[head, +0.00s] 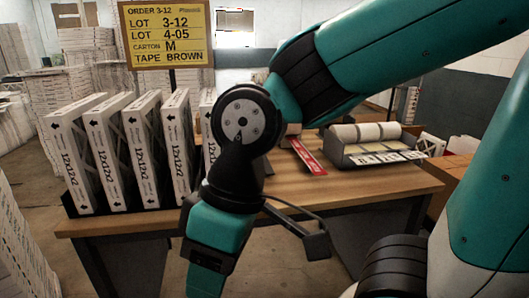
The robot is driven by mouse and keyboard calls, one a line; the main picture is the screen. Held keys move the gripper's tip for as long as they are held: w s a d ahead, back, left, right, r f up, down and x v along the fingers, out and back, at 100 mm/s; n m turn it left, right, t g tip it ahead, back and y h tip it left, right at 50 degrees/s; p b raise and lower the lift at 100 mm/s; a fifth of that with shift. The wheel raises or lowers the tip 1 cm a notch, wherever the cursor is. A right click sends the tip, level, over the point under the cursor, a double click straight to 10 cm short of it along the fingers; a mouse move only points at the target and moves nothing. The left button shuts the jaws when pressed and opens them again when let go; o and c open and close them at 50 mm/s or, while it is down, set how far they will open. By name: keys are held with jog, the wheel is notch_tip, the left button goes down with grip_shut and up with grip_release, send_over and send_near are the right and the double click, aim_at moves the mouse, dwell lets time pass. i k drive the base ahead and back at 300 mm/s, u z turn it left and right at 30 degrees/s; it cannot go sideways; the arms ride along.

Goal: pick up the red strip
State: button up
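The red strip (309,157) lies on the wooden table (345,186), right of the middle of the head view. It is long and narrow, red with white along part of it, and runs from the back toward the table's front right. Its far end is close to my arm and may be partly hidden. My arm crosses in front of the table and bends downward to the left of the strip. My gripper's fingers are not in view; the arm's lower end runs down to the bottom edge of the picture.
Several boxed filters marked 12x12x2 (115,160) stand upright in a dark rack on the left. A yellow order sign (167,35) stands behind them. A grey dispenser with white rolls (372,151) sits right of the strip. Cardboard boxes (455,180) stand at the right.

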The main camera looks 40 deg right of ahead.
aim_at(313, 165)
jog(key=z, duration=0.1)
jog(key=i, duration=0.7)
jog(key=z, duration=1)
jog(key=i, duration=0.45)
jog(key=z, duration=0.55)
